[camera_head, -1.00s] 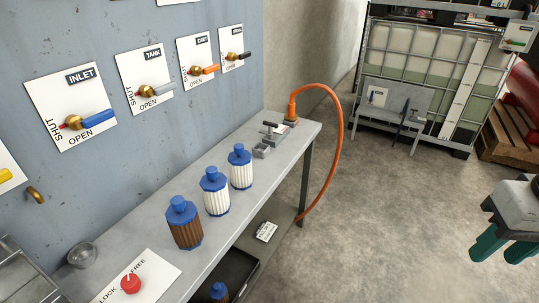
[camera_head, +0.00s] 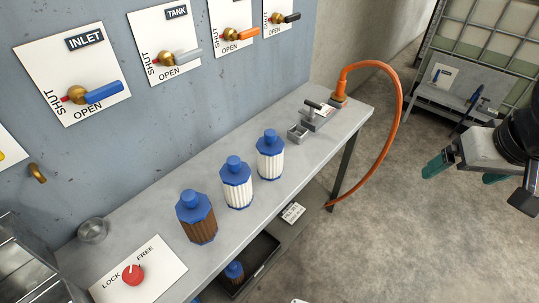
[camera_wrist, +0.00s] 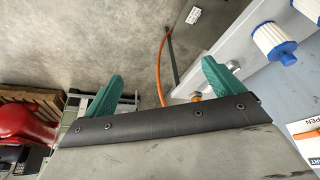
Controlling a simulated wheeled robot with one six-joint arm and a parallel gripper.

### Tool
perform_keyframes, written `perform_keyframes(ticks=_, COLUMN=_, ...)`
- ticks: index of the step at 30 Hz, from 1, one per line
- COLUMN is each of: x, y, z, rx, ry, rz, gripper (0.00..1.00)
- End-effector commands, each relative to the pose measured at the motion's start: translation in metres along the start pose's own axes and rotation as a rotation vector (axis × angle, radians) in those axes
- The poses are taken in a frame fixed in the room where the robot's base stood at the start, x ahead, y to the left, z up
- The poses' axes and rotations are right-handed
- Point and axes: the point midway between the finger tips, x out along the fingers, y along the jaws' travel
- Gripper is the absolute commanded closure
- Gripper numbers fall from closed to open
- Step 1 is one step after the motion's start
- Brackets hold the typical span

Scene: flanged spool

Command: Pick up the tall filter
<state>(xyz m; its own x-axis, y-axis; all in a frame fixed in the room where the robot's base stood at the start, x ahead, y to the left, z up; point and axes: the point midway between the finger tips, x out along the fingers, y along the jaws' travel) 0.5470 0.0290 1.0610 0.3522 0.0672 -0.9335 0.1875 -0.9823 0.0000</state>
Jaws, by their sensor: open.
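Three filters with blue caps stand upright in a row on the grey bench (camera_head: 150,210): a brown-ribbed one (camera_head: 199,222), a white-ribbed one (camera_head: 237,190) and another white-ribbed one (camera_head: 270,162). They look close in height, so I cannot tell which is the tall one. A smaller-looking brown filter (camera_head: 234,271) is in a dark tray below the bench. My gripper (camera_head: 464,172) is open and empty, right of the bench and well apart from the filters. In the wrist view its green fingers (camera_wrist: 163,78) are spread, with a white filter (camera_wrist: 274,42) at the upper right.
An orange hose (camera_head: 398,110) loops from the bench's far end down to the floor. A small metal fixture (camera_head: 312,120) sits near that end. Valve panels line the wall. Open floor lies to the right.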

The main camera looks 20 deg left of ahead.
Motion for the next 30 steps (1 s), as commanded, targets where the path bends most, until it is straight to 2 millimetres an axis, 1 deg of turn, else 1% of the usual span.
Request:
perform_keyframes(ticks=1, x=0.023, y=-0.017, z=-0.018, rx=-0.044, ry=0.036, rz=-0.018, gripper=0.07)
perform_keyframes(ticks=2, x=0.034, y=-0.026, z=-0.03, rx=-0.067, ry=0.07, rz=-0.029, gripper=0.07)
perform_keyframes(ticks=3, x=0.049, y=-0.041, z=-0.045, rx=-0.097, ry=0.116, rz=-0.045, gripper=0.07)
perform_keyframes(ticks=5, x=0.072, y=-0.064, z=-0.064, rx=-0.14, ry=0.182, rz=-0.071, gripper=0.07)
perform_keyframes(ticks=6, x=0.087, y=-0.081, z=-0.074, rx=-0.168, ry=0.226, rz=-0.09, gripper=0.07)
perform_keyframes(ticks=8, x=0.108, y=-0.108, z=-0.087, rx=-0.209, ry=0.294, rz=-0.12, gripper=0.07)
perform_keyframes(ticks=9, x=0.121, y=-0.127, z=-0.094, rx=-0.235, ry=0.338, rz=-0.142, gripper=0.07)
perform_keyframes(ticks=11, x=0.141, y=-0.157, z=-0.1, rx=-0.273, ry=0.403, rz=-0.178, gripper=0.07)
perform_keyframes(ticks=12, x=0.153, y=-0.177, z=-0.102, rx=-0.298, ry=0.447, rz=-0.204, gripper=0.07)
perform_keyframes(ticks=14, x=0.17, y=-0.207, z=-0.102, rx=-0.332, ry=0.511, rz=-0.243, gripper=0.07)
perform_keyframes(ticks=15, x=0.18, y=-0.226, z=-0.1, rx=-0.353, ry=0.552, rz=-0.269, gripper=0.07)
perform_keyframes(ticks=18, x=0.199, y=-0.264, z=-0.091, rx=-0.391, ry=0.643, rz=-0.329, gripper=0.07)
perform_keyframes(ticks=19, x=0.203, y=-0.273, z=-0.088, rx=-0.4, ry=0.664, rz=-0.343, gripper=0.07)
perform_keyframes(ticks=21, x=0.21, y=-0.289, z=-0.081, rx=-0.416, ry=0.706, rz=-0.373, gripper=0.07)
perform_keyframes(ticks=24, x=0.216, y=-0.306, z=-0.073, rx=-0.431, ry=0.75, rz=-0.404, gripper=0.07)
perform_keyframes(ticks=27, x=0.22, y=-0.315, z=-0.068, rx=-0.438, ry=0.775, rz=-0.422, gripper=0.07)
perform_keyframes(ticks=30, x=0.225, y=-0.321, z=-0.071, rx=-0.44, ry=0.787, rz=-0.429, gripper=0.07)
